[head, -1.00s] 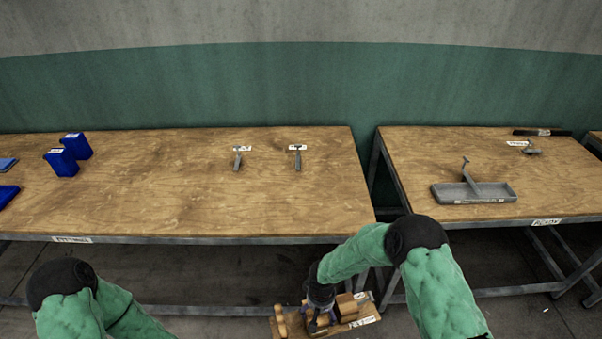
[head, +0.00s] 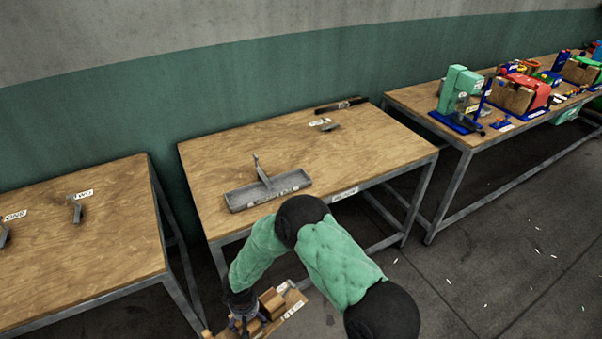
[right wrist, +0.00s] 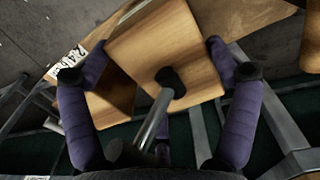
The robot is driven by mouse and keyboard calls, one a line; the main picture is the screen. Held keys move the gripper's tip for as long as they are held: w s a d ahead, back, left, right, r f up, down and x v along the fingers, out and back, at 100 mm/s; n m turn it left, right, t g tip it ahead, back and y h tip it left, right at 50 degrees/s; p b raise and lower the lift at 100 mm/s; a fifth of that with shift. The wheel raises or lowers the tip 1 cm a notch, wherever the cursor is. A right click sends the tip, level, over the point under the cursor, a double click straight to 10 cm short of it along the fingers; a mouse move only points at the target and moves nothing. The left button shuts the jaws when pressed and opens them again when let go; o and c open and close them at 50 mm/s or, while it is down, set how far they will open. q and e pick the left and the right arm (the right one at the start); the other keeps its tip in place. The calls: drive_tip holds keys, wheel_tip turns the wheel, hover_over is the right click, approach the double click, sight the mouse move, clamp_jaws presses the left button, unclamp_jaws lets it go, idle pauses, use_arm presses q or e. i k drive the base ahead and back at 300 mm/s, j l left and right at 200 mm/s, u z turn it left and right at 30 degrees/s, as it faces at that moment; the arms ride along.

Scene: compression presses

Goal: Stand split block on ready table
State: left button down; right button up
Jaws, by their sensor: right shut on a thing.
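The split block (head: 273,300) is a wooden piece with several light-brown parts on a board with a white label. It is at the bottom of the head view, in front of the middle table and off its top. My right gripper (head: 243,318) is shut on it, partly hiding it. In the right wrist view, purple fingers lie on both sides of a wooden part of the block (right wrist: 165,50). The middle table (head: 215,160) has a front label that may read ready; I cannot read it surely. My left gripper is not in view.
A grey tray (head: 235,201) with an upright piece lies near the middle table's front edge. A small grey stand (head: 330,126) and a black bar (head: 341,106) lie at its back. The table's left part is clear. A table with a green press (head: 452,90) stands to the right.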

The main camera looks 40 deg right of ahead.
sight(312, 152)
drive_tip(key=l, duration=1.1)
drive_tip(key=k+l, duration=0.1)
drive_tip(key=l, duration=1)
